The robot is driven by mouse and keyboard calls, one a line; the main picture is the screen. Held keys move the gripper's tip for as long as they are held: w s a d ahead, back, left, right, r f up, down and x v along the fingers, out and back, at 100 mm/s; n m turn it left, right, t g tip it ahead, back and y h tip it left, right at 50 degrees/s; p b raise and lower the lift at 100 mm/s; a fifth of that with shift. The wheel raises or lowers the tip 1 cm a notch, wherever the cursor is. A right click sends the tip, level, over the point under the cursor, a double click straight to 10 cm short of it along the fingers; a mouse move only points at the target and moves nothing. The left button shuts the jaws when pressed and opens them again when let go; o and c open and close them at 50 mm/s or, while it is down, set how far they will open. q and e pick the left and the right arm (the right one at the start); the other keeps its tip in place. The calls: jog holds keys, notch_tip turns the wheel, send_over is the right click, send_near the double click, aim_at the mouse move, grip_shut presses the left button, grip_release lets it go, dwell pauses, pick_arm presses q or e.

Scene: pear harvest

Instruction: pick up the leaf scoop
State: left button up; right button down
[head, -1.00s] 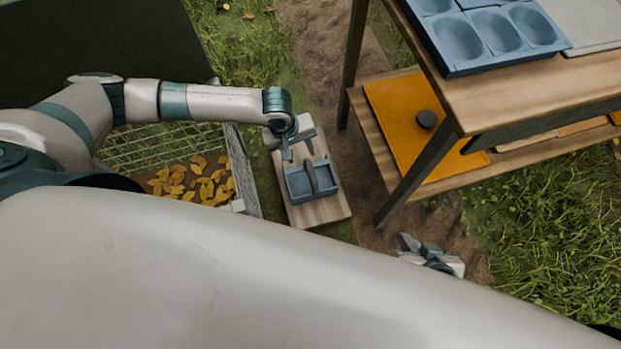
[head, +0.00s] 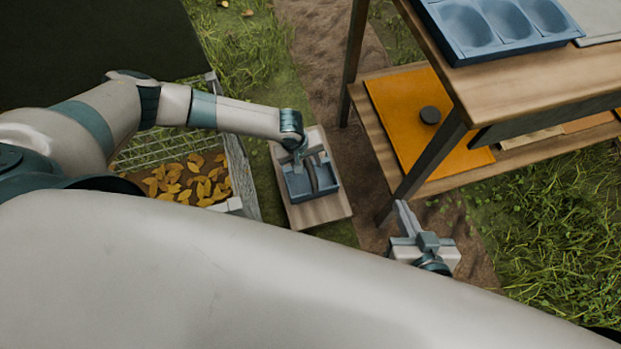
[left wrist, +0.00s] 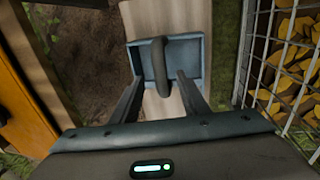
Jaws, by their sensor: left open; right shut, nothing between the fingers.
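The leaf scoop (head: 298,188) is a blue-grey tray with a dark arched handle. It rests on a pale wooden board (head: 322,212) in the middle of the head view. My left gripper (head: 306,163) is open at the scoop's far side, its fingers pointing down. In the left wrist view the scoop (left wrist: 192,58) lies ahead, with its handle (left wrist: 157,62) between my open fingers (left wrist: 158,82); I cannot tell if they touch it. My right gripper (head: 402,212) is shut and empty, near the table leg.
A wire-sided crate (head: 243,180) of yellow leaves (head: 190,184) stands left of the board. A wooden table (head: 510,88) at the right bears a blue tray (head: 470,52) and has an orange panel (head: 405,115) on its lower shelf. Bare soil lies between board and table.

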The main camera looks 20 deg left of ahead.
aim_at(310, 169)
pick_arm(q)
jog(key=shift+d+f, duration=0.1)
jog(key=shift+f, duration=0.25)
pick_arm(e)
jog(key=shift+w+a+r+t, duration=0.15)
jog(key=shift+w+r+t, duration=0.1)
jog(key=shift+r+t, duration=0.1)
pick_arm(q)
jog(key=shift+f, duration=0.1)
jog(key=shift+w+f, duration=0.1)
jog(key=shift+f, duration=0.05)
jog(key=f, duration=0.1)
jog(key=f+b, duration=0.2)
jog(key=f, duration=0.1)
jog(key=shift+w+d, duration=0.25)
jog(key=shift+d, duration=0.05)
jog(key=shift+f, duration=0.3)
pick_arm(e)
notch_tip(310, 169, up, 7)
jog(key=w+a+t+y, duration=0.1)
jog(key=w+a+t, duration=0.1)
jog(key=t, duration=0.2)
jog(key=shift+w, duration=0.15)
jog(key=shift+a, duration=0.1)
pick_arm(q)
grip_shut()
